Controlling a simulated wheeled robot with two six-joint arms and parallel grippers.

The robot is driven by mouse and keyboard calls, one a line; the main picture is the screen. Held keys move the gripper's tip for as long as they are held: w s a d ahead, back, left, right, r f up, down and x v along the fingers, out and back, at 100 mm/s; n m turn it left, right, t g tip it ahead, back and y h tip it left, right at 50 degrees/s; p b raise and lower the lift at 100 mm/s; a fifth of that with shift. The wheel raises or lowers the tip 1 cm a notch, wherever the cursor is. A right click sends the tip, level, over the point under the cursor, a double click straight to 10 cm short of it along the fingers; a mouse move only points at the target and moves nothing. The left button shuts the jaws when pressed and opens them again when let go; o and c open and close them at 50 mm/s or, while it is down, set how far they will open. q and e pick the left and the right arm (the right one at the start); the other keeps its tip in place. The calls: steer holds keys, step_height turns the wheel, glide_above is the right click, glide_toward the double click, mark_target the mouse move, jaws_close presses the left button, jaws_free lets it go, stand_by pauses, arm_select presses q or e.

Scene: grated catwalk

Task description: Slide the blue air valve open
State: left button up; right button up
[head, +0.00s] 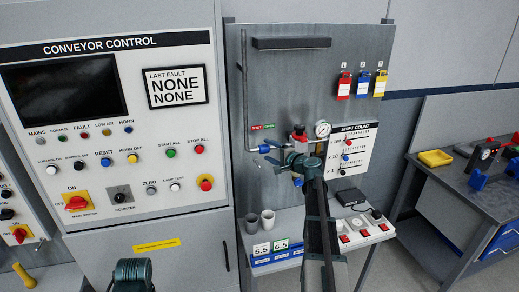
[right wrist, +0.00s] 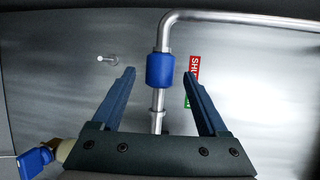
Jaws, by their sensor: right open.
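The blue air valve is a blue sleeve (right wrist: 160,70) on a thin metal pipe in the right wrist view, level with the red SHUT label (right wrist: 194,68). The green OPEN label (right wrist: 187,101) is partly hidden by a finger. In the head view the valve (head: 264,148) is small, on the panel's pipe below both labels. My right gripper (right wrist: 159,73) is open, one finger each side of the sleeve, with gaps showing; whether the sleeve is at fingertip depth I cannot tell. In the head view the right gripper (head: 274,156) points left at the valve. My left gripper's fingers are not visible.
Two grey cups (head: 259,220) and a power strip (head: 362,230) are on the bench below. The conveyor control cabinet (head: 110,227) stands left.

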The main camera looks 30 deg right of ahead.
mark_target(260, 147)
steer(key=shift+b+x, duration=0.35)
steer(key=shift+x, duration=2.85)
steer(key=shift+c, duration=0.4)
